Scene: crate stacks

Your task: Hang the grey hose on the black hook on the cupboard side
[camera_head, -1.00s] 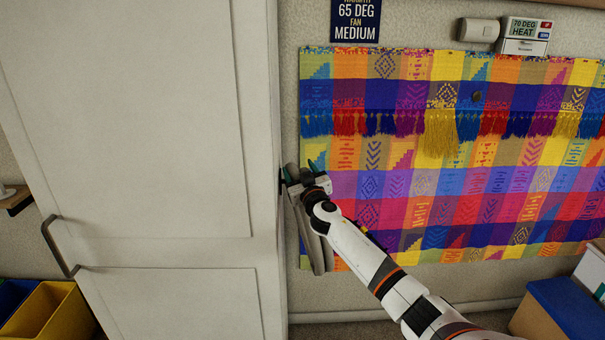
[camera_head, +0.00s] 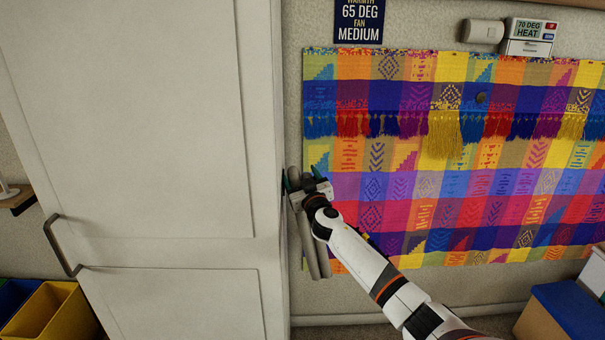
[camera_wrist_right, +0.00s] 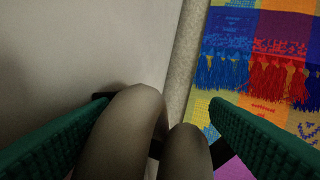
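The grey hose (camera_head: 309,249) hangs as a long loop beside the cupboard side (camera_head: 267,120) in the head view. My right gripper (camera_head: 302,178) is at the upper part of the hose. In the right wrist view its green fingers (camera_wrist_right: 160,103) are spread apart, with two bends of the hose (camera_wrist_right: 128,125) between them and a gap before the right finger. A black piece (camera_wrist_right: 155,148), perhaps the hook, shows partly behind the hose. The hose and fingers hide the rest, so I cannot tell how the hose sits on it. My left gripper is not in view.
The white cupboard (camera_head: 150,130) fills the left of the head view, with a door handle (camera_head: 60,245). A colourful woven hanging (camera_head: 450,190) covers the wall to the right. A yellow bin (camera_head: 45,315) and a blue-lidded box (camera_head: 568,310) stand low at either side.

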